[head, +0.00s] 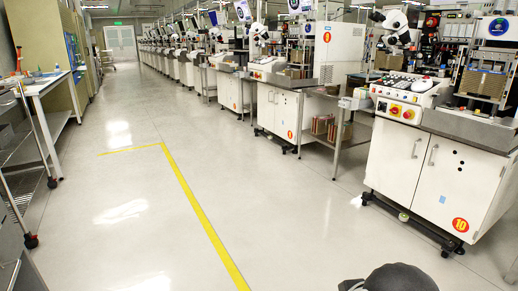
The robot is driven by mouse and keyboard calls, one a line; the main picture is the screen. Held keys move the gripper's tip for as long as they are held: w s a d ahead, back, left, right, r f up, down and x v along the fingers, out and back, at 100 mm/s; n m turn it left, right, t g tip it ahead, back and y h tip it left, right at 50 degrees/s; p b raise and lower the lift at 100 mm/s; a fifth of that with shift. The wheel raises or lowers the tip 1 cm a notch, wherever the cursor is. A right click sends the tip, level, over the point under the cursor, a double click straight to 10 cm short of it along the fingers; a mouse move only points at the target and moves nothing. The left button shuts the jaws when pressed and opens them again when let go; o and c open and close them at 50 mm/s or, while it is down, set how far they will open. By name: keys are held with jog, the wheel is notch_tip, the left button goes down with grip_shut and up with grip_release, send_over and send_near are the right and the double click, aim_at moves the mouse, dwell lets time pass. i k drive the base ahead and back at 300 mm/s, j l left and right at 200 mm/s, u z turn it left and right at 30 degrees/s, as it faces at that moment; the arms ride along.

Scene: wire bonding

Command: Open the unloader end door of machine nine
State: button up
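A row of white wire bonding machines runs along the right side into the distance. The nearest machine (435,170) carries an orange round label reading 10. The machine behind it (277,108) has orange round labels too small to read surely; from its place beside machine ten it may be machine nine. Its front cabinet doors look shut. I cannot tell which part is its unloader end door. A dark rounded part at the bottom edge looks like my own arm. My gripper's fingers are not in view.
A steel side table (335,137) with brown magazines on its lower shelf stands between the two nearest machines. A workbench (45,84) and a wheeled cart (10,170) line the left. The aisle floor (130,200), with a yellow line (200,205), is clear.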

aim_at(287, 102)
jog(key=i, duration=5.1)
jog(key=i+l+u, duration=0.25)
jog(key=i, duration=0.3)
jog(key=i+l+u, duration=0.1)
jog(key=i+u, duration=0.15)
jog(key=i, duration=0.25)
jog(key=i+l+u, duration=0.25)
jog(key=i, duration=0.25)
jog(key=l, duration=0.1)
